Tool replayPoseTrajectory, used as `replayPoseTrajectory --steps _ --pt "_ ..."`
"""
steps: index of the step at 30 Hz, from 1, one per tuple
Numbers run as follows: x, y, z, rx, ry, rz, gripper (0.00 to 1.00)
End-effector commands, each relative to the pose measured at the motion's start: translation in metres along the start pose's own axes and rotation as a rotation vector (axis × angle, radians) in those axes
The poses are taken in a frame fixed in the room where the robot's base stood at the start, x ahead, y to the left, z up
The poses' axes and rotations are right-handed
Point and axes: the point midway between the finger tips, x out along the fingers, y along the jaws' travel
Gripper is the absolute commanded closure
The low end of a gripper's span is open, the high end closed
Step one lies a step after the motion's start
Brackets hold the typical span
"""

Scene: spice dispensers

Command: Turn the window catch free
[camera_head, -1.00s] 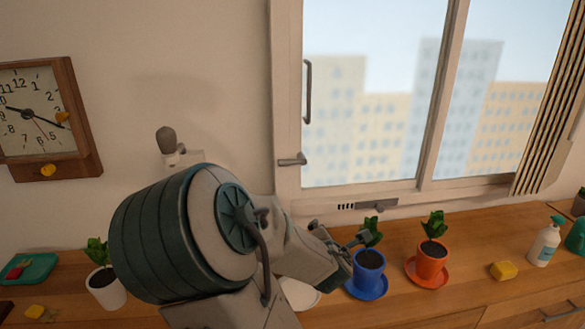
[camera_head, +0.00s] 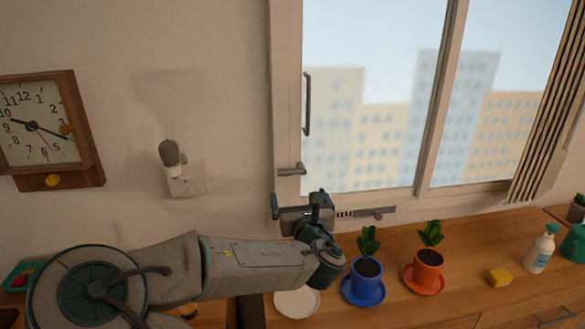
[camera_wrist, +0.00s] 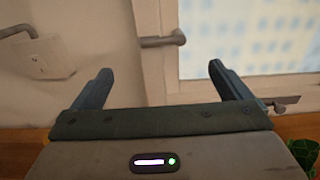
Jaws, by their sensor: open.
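The window catch (camera_head: 291,170) is a short grey lever on the lower left of the white window frame. It lies about level. It also shows in the wrist view (camera_wrist: 162,41), above the gap between my fingertips. A taller grey handle (camera_head: 307,104) stands upright above it on the frame. My gripper (camera_head: 296,203) is open and empty, just below the catch and apart from it. Both fingers of my gripper (camera_wrist: 160,69) point up toward the frame in the wrist view.
A wall plate with a grey knob (camera_head: 172,155) is left of the window. A blue pot (camera_head: 367,283), an orange pot (camera_head: 428,268), a yellow sponge (camera_head: 499,277) and a spray bottle (camera_head: 541,249) stand on the wooden counter (camera_head: 460,300).

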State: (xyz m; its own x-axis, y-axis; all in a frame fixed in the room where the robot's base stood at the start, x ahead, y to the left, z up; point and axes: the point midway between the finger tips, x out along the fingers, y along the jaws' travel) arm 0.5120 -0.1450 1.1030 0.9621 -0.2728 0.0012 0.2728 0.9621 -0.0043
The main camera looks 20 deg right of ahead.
Motion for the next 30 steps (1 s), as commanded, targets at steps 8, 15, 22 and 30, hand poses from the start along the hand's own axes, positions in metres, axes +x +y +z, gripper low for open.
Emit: replayPoseTrajectory --steps 8,15,22,30 --pt "0.036 -0.003 -0.001 0.002 0.001 -0.003 0.03" --pt "0.084 -0.003 0.0 0.002 0.0 -0.005 0.03" --pt "0.111 -0.003 -0.001 0.003 0.001 -0.004 0.03" --pt "0.118 -0.002 -0.002 0.005 0.001 -0.004 0.03"
